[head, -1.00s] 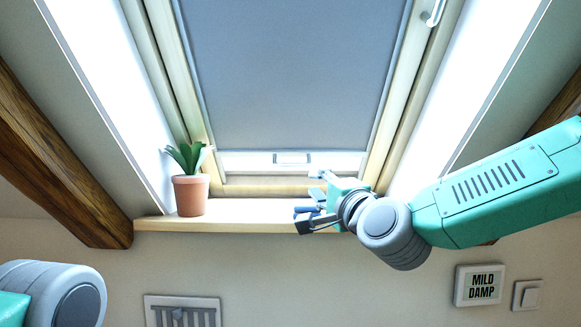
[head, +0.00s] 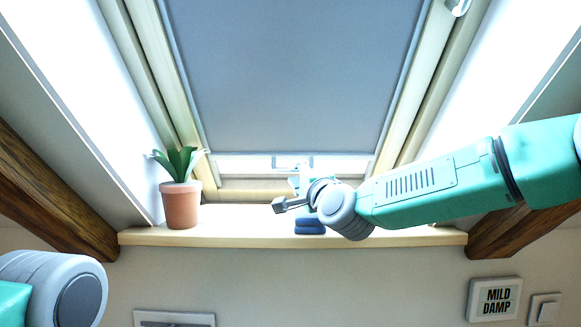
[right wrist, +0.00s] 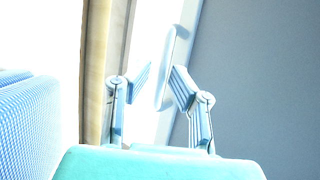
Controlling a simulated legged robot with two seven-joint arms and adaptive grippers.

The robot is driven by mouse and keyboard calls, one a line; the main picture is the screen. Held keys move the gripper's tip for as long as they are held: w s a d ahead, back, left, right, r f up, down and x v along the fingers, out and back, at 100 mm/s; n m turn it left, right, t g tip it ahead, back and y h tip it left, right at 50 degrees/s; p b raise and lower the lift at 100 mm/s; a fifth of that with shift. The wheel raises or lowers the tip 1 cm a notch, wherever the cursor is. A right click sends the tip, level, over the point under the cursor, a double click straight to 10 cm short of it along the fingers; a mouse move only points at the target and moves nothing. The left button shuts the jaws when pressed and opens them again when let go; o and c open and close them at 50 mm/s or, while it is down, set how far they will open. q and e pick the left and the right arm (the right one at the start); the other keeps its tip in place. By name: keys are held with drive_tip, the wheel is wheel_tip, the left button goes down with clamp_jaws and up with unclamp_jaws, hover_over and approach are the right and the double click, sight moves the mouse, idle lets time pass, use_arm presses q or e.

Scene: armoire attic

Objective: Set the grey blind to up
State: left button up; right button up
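The grey blind (head: 295,80) covers most of the skylight in the head view. Its pale bottom bar with a small handle (head: 290,162) sits just above the window's lower frame. My right gripper (head: 298,180) is at that handle, partly hidden by its own wrist. In the right wrist view, the blind (right wrist: 260,80) fills the right side. The right gripper's two fingers (right wrist: 162,84) stand apart there, with a pale handle tab (right wrist: 168,68) between them. A gap shows on the left finger's side; contact on the right is unclear. My left gripper is out of view.
A potted plant (head: 181,203) stands at the left of the wooden sill (head: 235,238). A folded blue cloth (head: 310,226) lies on the sill under my right wrist. Wooden beams flank the window. A MILD DAMP sign (head: 495,298) and a switch (head: 544,308) are on the wall.

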drive_tip(key=x, duration=0.2)
drive_tip(key=shift+w+a+r+p, duration=0.15)
drive_tip(key=shift+a+r+p, duration=0.05)
drive_tip(key=shift+r+p, duration=0.1)
drive_tip(key=shift+w+f, duration=0.1)
drive_tip(key=shift+w, duration=0.15)
clamp_jaws()
